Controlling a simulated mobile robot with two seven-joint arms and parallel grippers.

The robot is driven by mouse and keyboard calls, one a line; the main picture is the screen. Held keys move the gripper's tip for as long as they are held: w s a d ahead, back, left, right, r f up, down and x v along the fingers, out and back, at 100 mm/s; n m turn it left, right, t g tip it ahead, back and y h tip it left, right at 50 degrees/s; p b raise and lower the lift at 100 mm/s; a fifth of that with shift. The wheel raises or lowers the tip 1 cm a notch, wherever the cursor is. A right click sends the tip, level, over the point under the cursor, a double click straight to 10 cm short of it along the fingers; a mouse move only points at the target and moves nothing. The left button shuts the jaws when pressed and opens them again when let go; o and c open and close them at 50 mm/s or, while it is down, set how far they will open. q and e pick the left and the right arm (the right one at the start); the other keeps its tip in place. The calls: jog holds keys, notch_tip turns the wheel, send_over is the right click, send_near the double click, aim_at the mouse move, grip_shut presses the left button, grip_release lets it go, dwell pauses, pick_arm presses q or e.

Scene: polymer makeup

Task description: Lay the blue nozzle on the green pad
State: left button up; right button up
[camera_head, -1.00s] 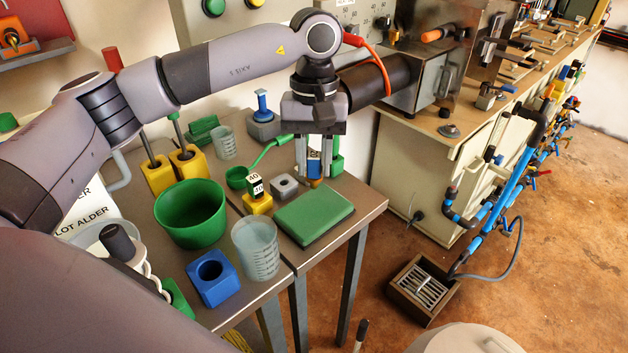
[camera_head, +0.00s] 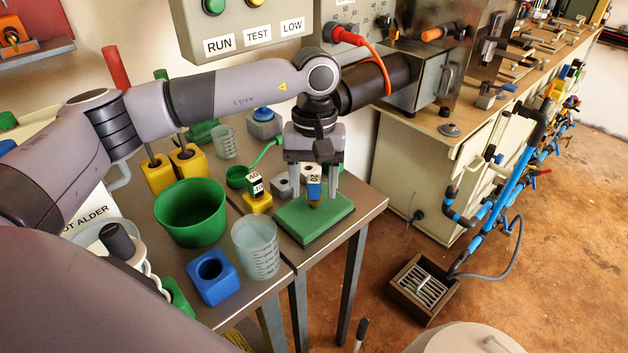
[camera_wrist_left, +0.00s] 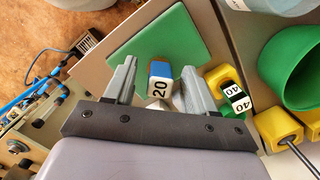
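The blue nozzle (camera_head: 313,187) is a small blue and white block with a "20" label and a brass tip below. It is upright over the far part of the green pad (camera_head: 318,223); I cannot tell whether its tip bears on the pad. My left gripper (camera_head: 313,186) points down around it, fingers spread. In the left wrist view the nozzle (camera_wrist_left: 160,80) lies between the two fingers (camera_wrist_left: 157,82) with a gap on each side. The green pad (camera_wrist_left: 180,40) shows beyond it. My right gripper is out of view.
A yellow block with a "40" label (camera_head: 257,199) and a grey holed block (camera_head: 283,186) stand just left of the pad. A green bucket (camera_head: 190,222), a clear beaker (camera_head: 256,250) and a blue holed block (camera_head: 213,277) are further left. The table edge is close at right.

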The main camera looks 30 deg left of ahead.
pick_arm(q)
jog(key=shift+r, duration=0.1)
notch_tip(320, 180, up, 12)
jog(key=w, duration=0.1)
jog(key=shift+w+a, duration=0.15)
jog(key=shift+a, duration=0.15)
dwell(0.6)
